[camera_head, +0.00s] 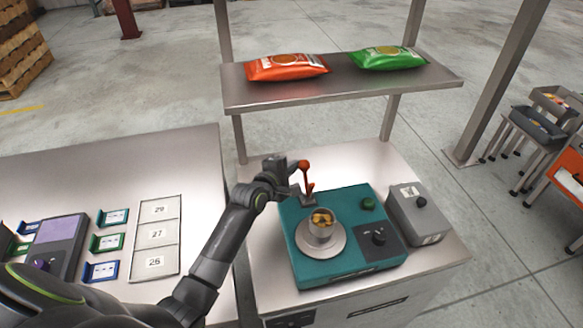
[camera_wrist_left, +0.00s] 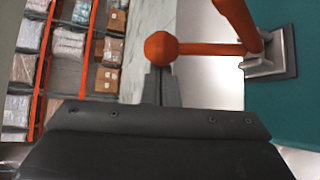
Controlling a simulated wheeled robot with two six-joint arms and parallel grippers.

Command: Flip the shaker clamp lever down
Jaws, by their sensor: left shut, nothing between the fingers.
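The shaker (camera_head: 345,265) is a teal box on the steel bench, with a metal cup (camera_head: 321,232) of yellowish pieces on its round plate. The orange clamp lever (camera_head: 305,176) stands up from a grey bracket (camera_head: 308,200) at the shaker's back left corner. In the wrist view the lever (camera_wrist_left: 205,48) shows a round knob, and its bracket (camera_wrist_left: 272,58) sits on the teal top. My left gripper (camera_head: 294,167) is shut and empty, close beside the lever; its fingers (camera_wrist_left: 160,85) are just below the knob. Whether they touch is unclear. My right gripper is out of view.
A grey box (camera_head: 418,213) with a knob stands right of the shaker. A shelf (camera_head: 340,86) above the bench's back holds an orange bag (camera_head: 287,67) and a green bag (camera_head: 388,58). A left table (camera_head: 190,160) bears a scale and numbered cards.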

